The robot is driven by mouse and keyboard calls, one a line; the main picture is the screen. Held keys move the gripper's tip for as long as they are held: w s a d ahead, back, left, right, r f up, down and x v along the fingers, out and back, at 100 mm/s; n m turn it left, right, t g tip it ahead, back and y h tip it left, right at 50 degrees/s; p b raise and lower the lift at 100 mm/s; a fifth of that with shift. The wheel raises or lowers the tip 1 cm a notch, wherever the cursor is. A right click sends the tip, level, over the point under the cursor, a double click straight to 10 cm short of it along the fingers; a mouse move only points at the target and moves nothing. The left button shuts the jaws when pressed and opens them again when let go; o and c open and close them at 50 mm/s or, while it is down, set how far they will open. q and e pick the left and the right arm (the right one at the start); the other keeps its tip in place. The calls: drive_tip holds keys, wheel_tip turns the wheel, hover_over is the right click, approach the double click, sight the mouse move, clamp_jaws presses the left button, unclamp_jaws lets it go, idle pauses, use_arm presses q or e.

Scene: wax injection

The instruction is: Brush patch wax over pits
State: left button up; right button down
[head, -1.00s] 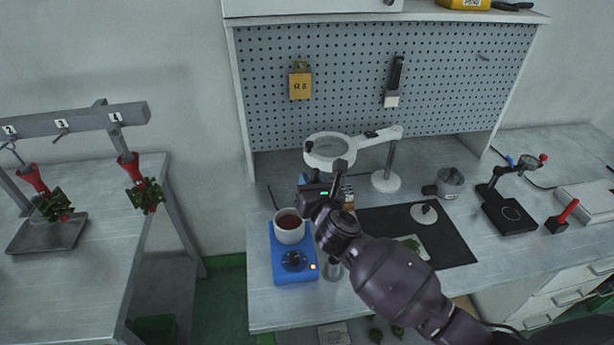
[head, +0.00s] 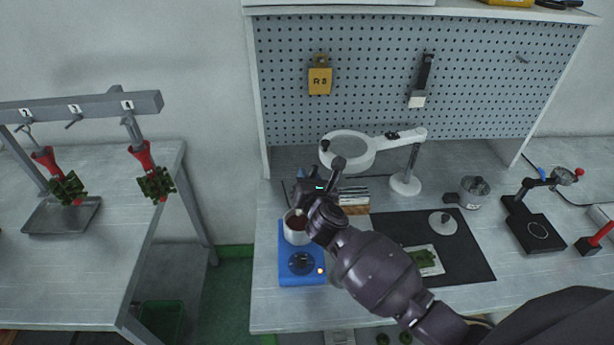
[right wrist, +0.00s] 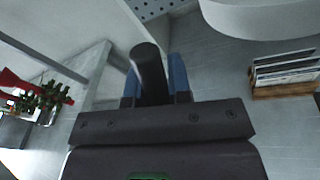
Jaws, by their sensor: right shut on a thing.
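My right gripper (head: 312,190) is shut on a dark rod-like handle (right wrist: 148,70), which stands between its blue finger pads in the right wrist view. The handle's lower end is hidden, so I cannot tell whether it touches the wax. The gripper is over the right edge of a white pot of dark red wax (head: 295,236), on a blue heater (head: 301,270) with a lit lamp. Green wax pieces (head: 424,258) lie on a small pale plate on the black mat (head: 470,262). Pits are too small to see. My left gripper is out of view.
A lidded grey pot (head: 473,193) and black stand (head: 535,233) are to the right. Red-and-green wax trees (head: 155,183) hang from the left rack (head: 80,108).

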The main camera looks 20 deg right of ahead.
use_arm(q)
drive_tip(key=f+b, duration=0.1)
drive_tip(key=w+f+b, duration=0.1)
drive_tip(key=b, duration=0.1)
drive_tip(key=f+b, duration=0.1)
drive_tip(key=b, duration=0.1)
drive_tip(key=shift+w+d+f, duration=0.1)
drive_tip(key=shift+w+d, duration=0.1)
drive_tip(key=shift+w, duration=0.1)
use_arm(e)
wheel_tip(320, 180, down, 5)
drive_tip(key=shift+f, duration=0.15)
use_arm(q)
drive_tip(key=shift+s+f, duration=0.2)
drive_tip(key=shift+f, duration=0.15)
use_arm(e)
drive_tip(key=shift+f, duration=0.35)
use_arm(q)
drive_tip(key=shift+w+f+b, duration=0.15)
drive_tip(key=shift+b, duration=0.3)
use_arm(e)
drive_tip(key=shift+f, duration=0.3)
drive_tip(key=shift+f, duration=0.1)
idle(0.9)
drive_tip(key=shift+f, duration=0.1)
idle(0.6)
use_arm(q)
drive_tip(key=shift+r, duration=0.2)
